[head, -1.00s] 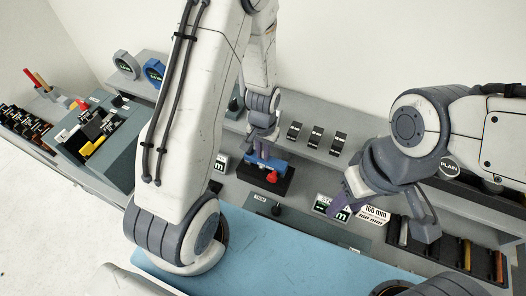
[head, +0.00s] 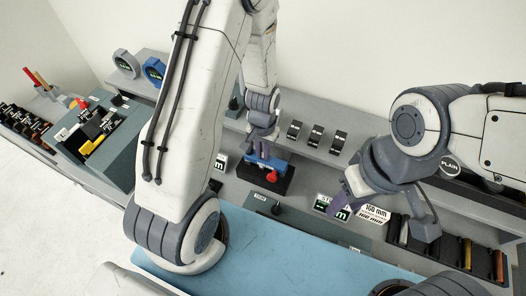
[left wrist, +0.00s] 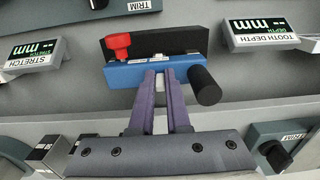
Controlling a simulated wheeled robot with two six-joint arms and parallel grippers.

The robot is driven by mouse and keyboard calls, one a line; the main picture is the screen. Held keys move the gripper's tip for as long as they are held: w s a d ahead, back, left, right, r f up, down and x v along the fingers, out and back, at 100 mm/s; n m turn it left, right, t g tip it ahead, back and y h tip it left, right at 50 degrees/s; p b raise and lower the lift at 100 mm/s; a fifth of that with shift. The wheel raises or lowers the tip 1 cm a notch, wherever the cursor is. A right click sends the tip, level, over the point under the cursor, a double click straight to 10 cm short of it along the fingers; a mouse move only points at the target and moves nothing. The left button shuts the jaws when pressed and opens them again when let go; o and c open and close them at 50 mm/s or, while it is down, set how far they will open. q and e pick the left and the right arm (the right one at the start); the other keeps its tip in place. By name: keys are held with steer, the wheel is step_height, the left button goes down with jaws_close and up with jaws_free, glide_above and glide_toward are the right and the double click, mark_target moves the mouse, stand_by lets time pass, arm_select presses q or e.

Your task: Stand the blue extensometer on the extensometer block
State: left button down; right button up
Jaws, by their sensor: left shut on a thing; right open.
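The blue extensometer (head: 276,165), a blue bar with a red knob, is at the black extensometer block (head: 258,180) in the middle of the bench. In the left wrist view the blue bar (left wrist: 145,75) lies across the near side of the black block (left wrist: 180,42), the red knob at its left and a black cylinder at its right. I cannot tell whether it rests on the block. My left gripper (head: 262,154) is shut on the extensometer from above; its purple fingers (left wrist: 160,72) meet the middle of the bar. My right gripper (head: 385,212) is open and empty, to the right.
Display signs stand on both sides of the block, including a stretch readout (left wrist: 32,55) and a tooth depth readout (left wrist: 262,33). Black clips (head: 316,134) are on the shelf behind. A black rack (head: 455,252) is at the right. The blue mat (head: 290,255) in front is clear.

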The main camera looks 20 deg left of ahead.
arm_select(q)
steer(key=shift+f+b, duration=0.35)
steer(key=shift+f, duration=0.2)
steer(key=c, duration=0.8)
jaws_free()
